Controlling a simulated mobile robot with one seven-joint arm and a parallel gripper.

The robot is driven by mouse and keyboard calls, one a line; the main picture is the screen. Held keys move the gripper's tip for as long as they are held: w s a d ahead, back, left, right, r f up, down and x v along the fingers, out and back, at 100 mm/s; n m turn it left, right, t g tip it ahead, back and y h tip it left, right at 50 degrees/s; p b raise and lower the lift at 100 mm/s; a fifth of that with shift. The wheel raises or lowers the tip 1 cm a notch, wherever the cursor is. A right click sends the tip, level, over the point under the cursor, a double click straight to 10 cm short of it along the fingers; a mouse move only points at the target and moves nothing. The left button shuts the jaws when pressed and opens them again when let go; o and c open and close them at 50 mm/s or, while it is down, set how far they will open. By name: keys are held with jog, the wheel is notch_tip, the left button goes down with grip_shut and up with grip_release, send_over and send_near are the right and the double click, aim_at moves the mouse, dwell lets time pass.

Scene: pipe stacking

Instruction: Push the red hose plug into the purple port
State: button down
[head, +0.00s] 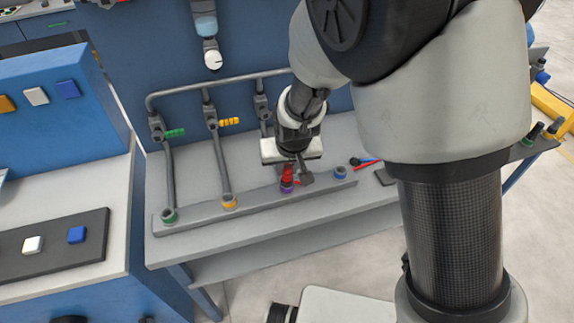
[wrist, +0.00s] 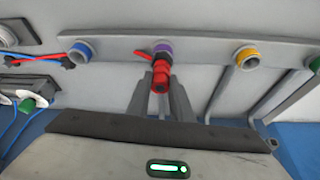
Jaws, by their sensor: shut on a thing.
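The red hose plug (head: 288,172) is held at my gripper (head: 295,174), directly above the purple port (head: 287,188) on the grey bar. In the wrist view my gripper (wrist: 161,88) has its fingers closed around the red plug (wrist: 159,77). The plug's far end meets or overlaps the purple port (wrist: 163,47) there. A small red tab sticks out to the left beside the port. I cannot tell how deep the plug sits in the port.
The grey bar (head: 190,215) also carries a green port (head: 169,216), an orange port (head: 229,201) and a blue port (head: 340,172). Grey pipes (head: 170,180) rise behind it. Red and blue hoses (head: 365,162) lie to the right on the bench.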

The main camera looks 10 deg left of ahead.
jog(key=shift+r, duration=0.1)
jog(key=c, duration=1.5)
grip_release()
